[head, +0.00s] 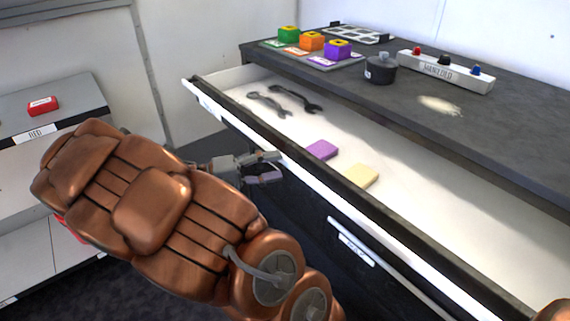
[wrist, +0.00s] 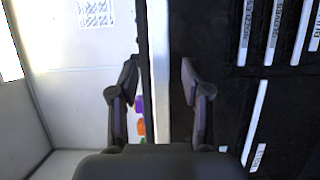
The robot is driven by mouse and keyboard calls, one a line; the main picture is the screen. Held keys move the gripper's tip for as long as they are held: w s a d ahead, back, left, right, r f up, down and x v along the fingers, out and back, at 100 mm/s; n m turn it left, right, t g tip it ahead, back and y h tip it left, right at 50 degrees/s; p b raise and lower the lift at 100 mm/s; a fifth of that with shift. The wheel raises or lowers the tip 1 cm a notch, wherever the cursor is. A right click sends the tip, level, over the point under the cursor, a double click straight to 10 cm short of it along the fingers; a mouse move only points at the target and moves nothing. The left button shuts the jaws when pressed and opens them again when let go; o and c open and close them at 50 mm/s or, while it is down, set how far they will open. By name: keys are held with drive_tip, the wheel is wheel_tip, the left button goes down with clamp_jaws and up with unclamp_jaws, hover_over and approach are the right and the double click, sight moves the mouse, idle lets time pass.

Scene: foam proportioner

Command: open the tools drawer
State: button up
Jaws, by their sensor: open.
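The top drawer (head: 420,213) of the dark cabinet stands pulled out, its white inside showing. I cannot read its label clearly in the head view. Two dark wrenches (head: 268,104), a purple pad (head: 321,150) and a pale yellow pad (head: 361,176) lie in it. My gripper (head: 274,168) is just outside the drawer's front, near its long white handle strip (head: 300,178). In the wrist view, my open gripper (wrist: 159,70) has its fingers on either side of a white strip (wrist: 158,50). I cannot tell whether they touch it.
The worktop (head: 430,105) above holds green, orange and purple blocks (head: 311,41), a dark pot (head: 380,69) and a white manifold (head: 445,70). A lower drawer handle (head: 350,242) is below. A side shelf (head: 60,105) with a red block (head: 43,105) stands left.

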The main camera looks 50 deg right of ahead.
sight(286, 163)
drive_tip(key=v, duration=0.7)
drive_tip(key=shift+w+a, duration=0.25)
drive_tip(key=shift+a, duration=0.1)
drive_tip(key=shift+d, duration=0.1)
drive_tip(key=x, duration=1.2)
drive_tip(key=shift+r, duration=0.1)
